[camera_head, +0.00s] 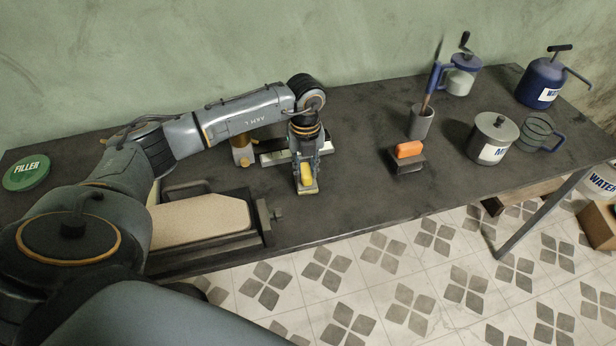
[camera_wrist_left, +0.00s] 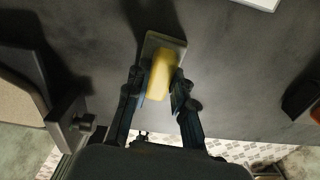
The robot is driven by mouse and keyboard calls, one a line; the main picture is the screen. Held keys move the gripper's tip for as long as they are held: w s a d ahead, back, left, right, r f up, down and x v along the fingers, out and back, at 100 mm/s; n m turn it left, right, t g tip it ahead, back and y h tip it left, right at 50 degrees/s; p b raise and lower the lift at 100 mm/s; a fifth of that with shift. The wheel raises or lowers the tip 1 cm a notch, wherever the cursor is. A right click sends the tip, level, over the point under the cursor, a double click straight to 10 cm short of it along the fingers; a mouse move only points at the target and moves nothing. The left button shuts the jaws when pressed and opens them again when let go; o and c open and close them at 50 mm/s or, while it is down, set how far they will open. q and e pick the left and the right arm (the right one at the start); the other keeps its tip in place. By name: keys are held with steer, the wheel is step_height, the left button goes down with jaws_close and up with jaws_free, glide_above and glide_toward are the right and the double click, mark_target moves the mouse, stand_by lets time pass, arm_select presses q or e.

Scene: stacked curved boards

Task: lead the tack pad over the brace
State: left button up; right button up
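The tack pad appears to be the yellow block (camera_head: 306,174), on a small greyish-tan base near the table's front edge. My left gripper (camera_head: 306,168) reaches down over it. In the left wrist view the yellow block (camera_wrist_left: 160,75) lies between the two fingertips (camera_wrist_left: 160,88), which look pressed against its sides. Whether the block is lifted off its base is unclear. The brace appears to be the beige board (camera_head: 200,221) in a dark clamp, left of the gripper; my arm hides its left part. My right gripper is not in view.
An orange block on a dark holder (camera_head: 408,165) is to the right. A grey cup (camera_head: 420,121), a lidded pot (camera_head: 489,139) and a green tin (camera_head: 26,172) are farther off.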

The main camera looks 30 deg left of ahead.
mark_target(306, 170)
arm_select(q)
jaws_close()
steer(key=shift+r+p, duration=1.75)
steer(key=shift+r, duration=0.8)
